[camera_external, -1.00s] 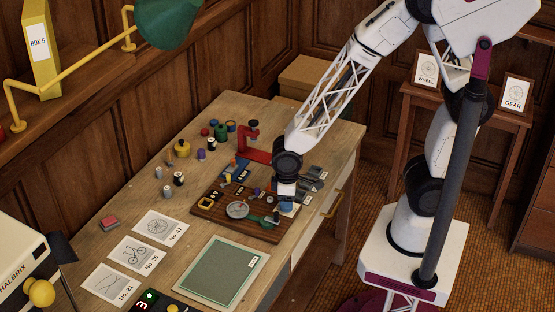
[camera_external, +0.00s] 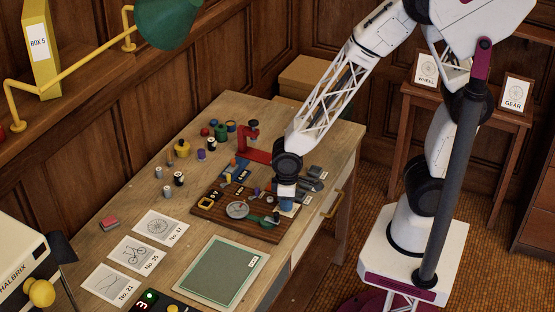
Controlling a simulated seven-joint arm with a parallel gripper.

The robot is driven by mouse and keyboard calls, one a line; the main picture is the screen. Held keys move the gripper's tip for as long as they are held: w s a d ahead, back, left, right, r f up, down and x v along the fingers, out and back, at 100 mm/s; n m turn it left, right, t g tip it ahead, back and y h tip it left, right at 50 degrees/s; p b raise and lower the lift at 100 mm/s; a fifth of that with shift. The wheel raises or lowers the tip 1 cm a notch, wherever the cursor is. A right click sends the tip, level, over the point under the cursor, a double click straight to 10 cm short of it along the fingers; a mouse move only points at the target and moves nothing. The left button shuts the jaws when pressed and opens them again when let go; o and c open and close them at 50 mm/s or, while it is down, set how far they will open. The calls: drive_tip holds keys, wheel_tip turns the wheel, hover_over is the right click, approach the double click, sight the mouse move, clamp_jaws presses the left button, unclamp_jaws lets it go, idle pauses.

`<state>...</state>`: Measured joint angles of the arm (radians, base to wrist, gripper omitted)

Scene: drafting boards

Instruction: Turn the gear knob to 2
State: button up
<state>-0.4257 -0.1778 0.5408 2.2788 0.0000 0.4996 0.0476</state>
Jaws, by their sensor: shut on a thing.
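My gripper (camera_external: 286,206) points straight down at the right end of the dark wooden board (camera_external: 207,212) on the table. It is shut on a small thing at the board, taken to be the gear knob. The gripper covers that thing, so its shape, pointer and number marks cannot be read. A round grey dial (camera_external: 237,210) and a green lever-like part (camera_external: 259,220) lie just left of the gripper on the same board.
A red stand (camera_external: 255,155) rises behind the board. Grey blocks (camera_external: 316,172) sit to its right. Spools and pots, including a yellow pot (camera_external: 182,149), stand at the back left. A green mat (camera_external: 222,273) and cards (camera_external: 161,228) lie in front.

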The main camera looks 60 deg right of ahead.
drive_tip(key=shift+m, duration=0.3)
drive_tip(key=m, duration=0.4)
drive_tip(key=shift+m, duration=2.1)
drive_tip(key=o, duration=0.9)
drive_tip(key=shift+o, duration=0.2)
drive_tip(key=shift+r, duration=0.1)
drive_tip(key=shift+r, duration=3.8)
